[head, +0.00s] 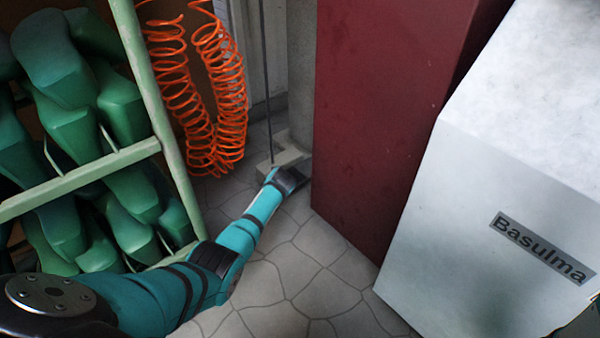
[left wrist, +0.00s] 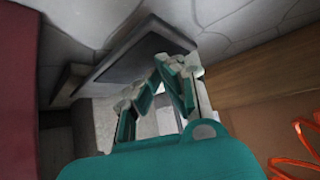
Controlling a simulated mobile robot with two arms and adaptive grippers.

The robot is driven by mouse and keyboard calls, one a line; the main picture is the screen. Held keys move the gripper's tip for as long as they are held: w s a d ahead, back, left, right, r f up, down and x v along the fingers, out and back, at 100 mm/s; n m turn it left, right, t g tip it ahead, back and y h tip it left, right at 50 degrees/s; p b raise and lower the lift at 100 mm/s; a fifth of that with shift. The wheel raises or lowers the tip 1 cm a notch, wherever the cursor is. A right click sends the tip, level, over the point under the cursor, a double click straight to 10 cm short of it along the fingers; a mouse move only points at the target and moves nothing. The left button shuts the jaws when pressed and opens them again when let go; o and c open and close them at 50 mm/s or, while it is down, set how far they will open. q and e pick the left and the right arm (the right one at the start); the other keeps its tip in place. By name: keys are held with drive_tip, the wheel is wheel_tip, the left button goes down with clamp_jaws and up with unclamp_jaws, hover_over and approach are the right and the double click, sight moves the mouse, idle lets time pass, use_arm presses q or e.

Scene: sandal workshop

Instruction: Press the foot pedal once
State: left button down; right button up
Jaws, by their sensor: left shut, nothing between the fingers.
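The foot pedal shows in the left wrist view as a dark flat plate (left wrist: 140,52) on a pale base, just ahead of my left gripper (left wrist: 160,72). The gripper is shut and empty, with its fingertips at the near edge of the plate. I cannot tell whether they touch it or whether the plate is pressed down. In the head view the pale pedal base (head: 264,167) sits on the floor at the foot of a thin upright rod. My left gripper (head: 288,180) reaches down beside it and hides part of it. My right gripper is not in view.
A green rack (head: 165,120) of green shoe lasts (head: 70,135) stands at left. An orange coiled hose (head: 230,100) hangs behind the arm. A dark red cabinet (head: 375,110) and a white "Basulma" machine (head: 480,190) stand at right. Stone floor (head: 290,265) between them is clear.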

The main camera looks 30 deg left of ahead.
use_arm(q)
drive_tip(key=shift+f, duration=0.2)
drive_tip(key=shift+f+b, duration=2.05)
drive_tip(key=shift+r, duration=0.1)
drive_tip(key=shift+s, duration=0.1)
wheel_tip(320, 180, up, 8)
drive_tip(key=p, duration=0.8)
drive_tip(key=shift+r, duration=0.15)
